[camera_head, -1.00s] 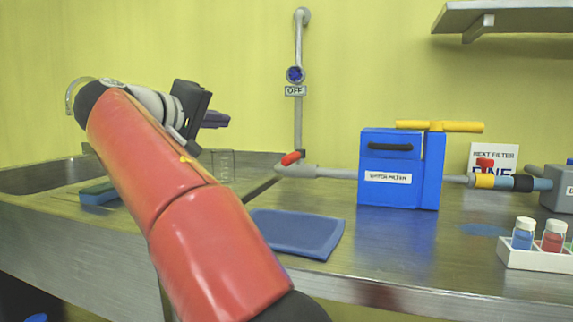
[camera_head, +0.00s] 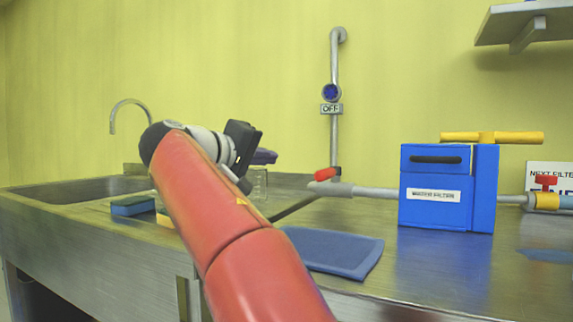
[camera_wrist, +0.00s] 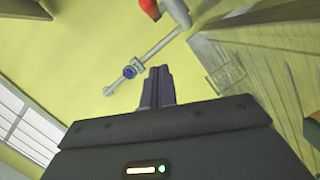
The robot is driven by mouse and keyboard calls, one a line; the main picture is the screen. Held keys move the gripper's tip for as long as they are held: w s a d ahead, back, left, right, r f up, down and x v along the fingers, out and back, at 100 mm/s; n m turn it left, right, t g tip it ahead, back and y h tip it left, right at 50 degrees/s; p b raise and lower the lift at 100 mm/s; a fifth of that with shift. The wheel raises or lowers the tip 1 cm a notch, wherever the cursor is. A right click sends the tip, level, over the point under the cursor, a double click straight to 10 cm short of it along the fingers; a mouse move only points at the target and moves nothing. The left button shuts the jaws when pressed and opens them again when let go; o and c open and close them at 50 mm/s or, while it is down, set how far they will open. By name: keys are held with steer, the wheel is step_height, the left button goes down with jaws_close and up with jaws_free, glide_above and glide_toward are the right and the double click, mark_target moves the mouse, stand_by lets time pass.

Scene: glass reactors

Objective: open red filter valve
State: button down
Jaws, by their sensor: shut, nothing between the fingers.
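A red valve handle (camera_head: 325,174) sits on the grey pipe just left of the blue filter box (camera_head: 448,190). It also shows at the top edge of the wrist view (camera_wrist: 149,8). The fingers (camera_wrist: 157,88) show dark purple and together in the wrist view.
A yellow handle (camera_head: 490,138) tops the box. A vertical pipe (camera_head: 335,60) with a blue knob (camera_head: 331,92) and an OFF sign (camera_head: 331,109) rises behind. A blue mat (camera_head: 335,252), sponge (camera_head: 132,205) and sink (camera_head: 80,193) are on the counter. A shelf (camera_head: 530,22) hangs upper right.

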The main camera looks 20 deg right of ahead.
mark_target(329, 173)
steer(key=w+d+f+b, duration=0.1)
steer(key=w+d+f, duration=0.1)
steer(key=d, duration=0.8)
steer(key=shift+f+b, duration=0.35)
steer(key=shift+f, duration=0.1)
steer(key=shift+d, duration=0.1)
steer(key=shift+s+d+n+t+y+b, duration=0.2)
steer(key=shift+n+t+y+b, duration=0.1)
steer(key=shift+n+t, duration=0.1)
